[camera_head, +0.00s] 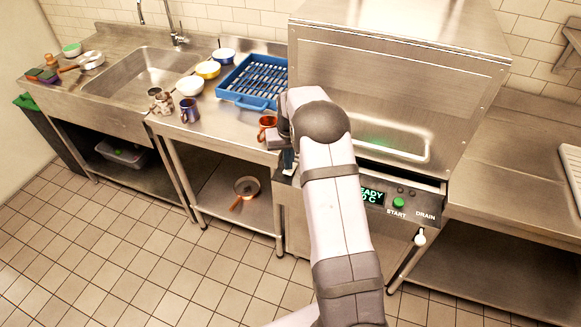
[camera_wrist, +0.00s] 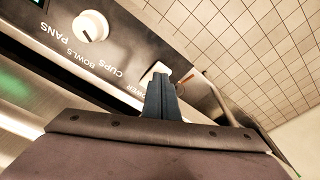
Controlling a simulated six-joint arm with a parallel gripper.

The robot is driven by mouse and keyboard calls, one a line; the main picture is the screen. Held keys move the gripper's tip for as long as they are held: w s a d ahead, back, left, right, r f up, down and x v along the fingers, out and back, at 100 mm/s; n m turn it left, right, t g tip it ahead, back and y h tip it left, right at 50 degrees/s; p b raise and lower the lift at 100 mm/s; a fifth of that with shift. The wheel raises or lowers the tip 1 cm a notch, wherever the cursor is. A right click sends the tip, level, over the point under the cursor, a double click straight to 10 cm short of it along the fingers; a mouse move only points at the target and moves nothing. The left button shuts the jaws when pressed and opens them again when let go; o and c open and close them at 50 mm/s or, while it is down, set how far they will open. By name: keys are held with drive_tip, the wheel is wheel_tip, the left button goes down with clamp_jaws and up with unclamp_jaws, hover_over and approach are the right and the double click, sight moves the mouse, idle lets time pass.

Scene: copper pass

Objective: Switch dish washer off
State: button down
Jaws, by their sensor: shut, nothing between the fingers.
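The dishwasher (camera_head: 400,85) is a steel box unit with a tall hood; its front panel shows a lit green display (camera_head: 372,196) with part of READY readable. A green START button (camera_head: 398,203) is right of the display. In the wrist view, a pale power switch (camera_wrist: 153,70) sits on the panel beside a partly covered POWER label. My gripper (camera_wrist: 161,92) is shut and empty, its fingertips right at the switch and hiding part of it; I cannot tell whether they touch. In the head view my gripper (camera_head: 288,168) is at the panel's left end.
A white dial (camera_wrist: 91,26) marked PANS, BOWLS, CUPS is near the switch. A red mug (camera_head: 266,127) stands on the counter close to my gripper, and a blue rack (camera_head: 250,103) lies behind it. Bowls and mugs stand further left. A white-tipped lever (camera_head: 420,239) sticks out below DRAIN.

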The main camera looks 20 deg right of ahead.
drive_tip(key=shift+f+b, duration=0.4)
drive_tip(key=shift+f, duration=0.35)
idle(0.3)
drive_tip(key=shift+r, duration=0.1)
drive_tip(key=shift+r+p, duration=2.5)
drive_tip(key=shift+r, duration=0.95)
